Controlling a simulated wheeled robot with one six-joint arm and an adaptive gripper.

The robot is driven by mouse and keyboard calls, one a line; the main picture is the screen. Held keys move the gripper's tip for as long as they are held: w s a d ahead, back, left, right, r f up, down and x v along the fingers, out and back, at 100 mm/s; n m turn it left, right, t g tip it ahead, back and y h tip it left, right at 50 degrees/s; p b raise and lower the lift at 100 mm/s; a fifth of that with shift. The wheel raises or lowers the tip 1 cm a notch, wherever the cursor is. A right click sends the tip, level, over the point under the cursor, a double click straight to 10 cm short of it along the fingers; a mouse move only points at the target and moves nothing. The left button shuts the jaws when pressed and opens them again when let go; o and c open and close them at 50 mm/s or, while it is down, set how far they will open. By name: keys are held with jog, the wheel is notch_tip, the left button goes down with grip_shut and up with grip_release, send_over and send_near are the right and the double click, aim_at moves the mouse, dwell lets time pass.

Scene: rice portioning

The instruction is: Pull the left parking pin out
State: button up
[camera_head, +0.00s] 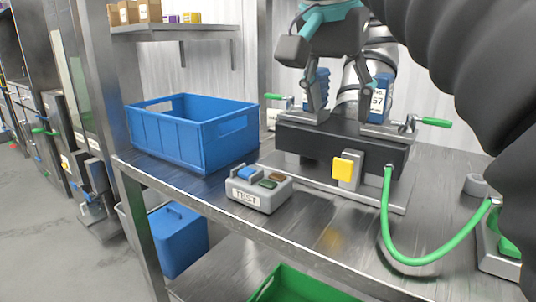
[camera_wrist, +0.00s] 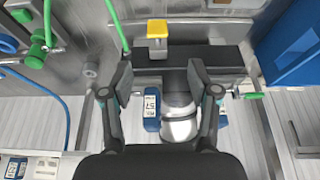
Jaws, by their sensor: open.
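The left parking pin (camera_head: 274,97) has a green handle. It sticks out to the left from a metal bracket at the left end of a black block (camera_head: 335,143) on the bench. It also shows in the wrist view (camera_wrist: 252,96), right of my fingers. A similar right pin (camera_head: 434,122) sticks out at the block's other end. My gripper (camera_head: 345,98) is open above and behind the block, its fingers spread either side of a silver cylinder (camera_wrist: 179,122). It does not touch the left pin, which lies outside the fingers.
A blue crate (camera_head: 165,138) stands left of the block. A grey TEST box (camera_head: 257,197) sits in front. A yellow button (camera_head: 343,168) is on the block's front. A green hose (camera_head: 430,260) loops from the block to the right. Blue labelled units (camera_head: 381,97) stand behind.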

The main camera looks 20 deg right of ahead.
aim_at(344, 160)
jog(key=b+x, duration=0.1)
jog(key=x, duration=1.1)
jog(key=shift+s+d, duration=0.1)
jog(key=shift+s, duration=0.1)
